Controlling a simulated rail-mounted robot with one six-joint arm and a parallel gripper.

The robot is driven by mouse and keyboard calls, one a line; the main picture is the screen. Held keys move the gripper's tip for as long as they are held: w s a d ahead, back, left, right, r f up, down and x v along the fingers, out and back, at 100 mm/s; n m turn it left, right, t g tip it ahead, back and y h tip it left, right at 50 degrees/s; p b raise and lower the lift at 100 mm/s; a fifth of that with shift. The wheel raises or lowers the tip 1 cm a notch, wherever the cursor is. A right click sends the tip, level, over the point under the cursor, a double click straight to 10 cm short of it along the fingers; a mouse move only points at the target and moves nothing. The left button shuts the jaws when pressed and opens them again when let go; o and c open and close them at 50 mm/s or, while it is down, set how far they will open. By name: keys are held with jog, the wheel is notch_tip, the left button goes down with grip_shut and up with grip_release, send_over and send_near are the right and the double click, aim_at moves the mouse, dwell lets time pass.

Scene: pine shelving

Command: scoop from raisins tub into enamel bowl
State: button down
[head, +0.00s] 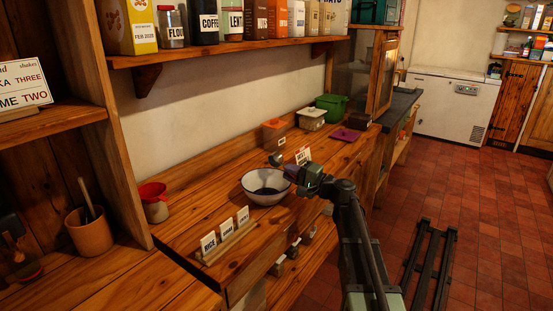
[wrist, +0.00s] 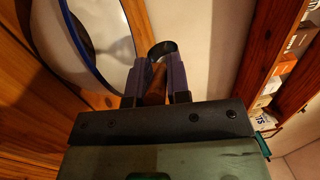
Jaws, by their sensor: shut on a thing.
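The enamel bowl (head: 254,193), white with a dark blue rim, stands upright on the wooden counter; part of it fills the upper left of the wrist view (wrist: 112,42). My gripper (head: 290,171) is just right of and above the bowl. Its fingers (wrist: 156,82) are shut on the brown handle of a scoop (wrist: 162,49). The scoop's grey metal head (head: 275,159) is near the bowl's far rim in the head view. I cannot tell whether it holds anything. Which tub holds raisins is not readable; an orange-brown tub (head: 273,134) stands behind the bowl.
A whitish tub (head: 311,119), a green tub (head: 332,106) and a purple lid (head: 345,134) are farther back. A small card (head: 303,155) stands behind my gripper. A card holder (head: 226,244) is in front of the bowl; a red-topped jar (head: 155,205) is left.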

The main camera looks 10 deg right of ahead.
jog(key=m, duration=0.3)
jog(key=w+d+r+m+p, duration=0.1)
jog(key=m, duration=0.1)
jog(key=shift+m, duration=0.3)
jog(key=w+d+m+p, duration=0.1)
jog(key=m, duration=0.1)
jog(key=r+m+p, duration=0.1)
jog(key=m, duration=0.1)
jog(key=w+d+r+m+h, duration=0.1)
jog(key=m, duration=0.1)
jog(key=shift+w+d+r+m+t+p, duration=0.2)
jog(key=shift+w+d+m+t+p, duration=0.1)
jog(key=shift+t+p, duration=0.1)
notch_tip(320, 180, up, 6)
jog(key=w+d+m+p, duration=0.2)
jog(key=m+p, duration=0.3)
jog(key=p, duration=0.1)
jog(key=shift+w+d+f+h, duration=0.15)
jog(key=shift+d+f+h, duration=0.05)
jog(key=shift+h, duration=0.2)
jog(key=w+d+r+m+p, duration=0.1)
jog(key=m+p, duration=0.1)
jog(key=w+d+r+m+p, duration=0.1)
jog(key=w+d+r, duration=0.1)
jog(key=shift+w+d+m+p, duration=0.25)
jog(key=shift+d+m+p, duration=0.05)
jog(key=shift+m+p, duration=0.1)
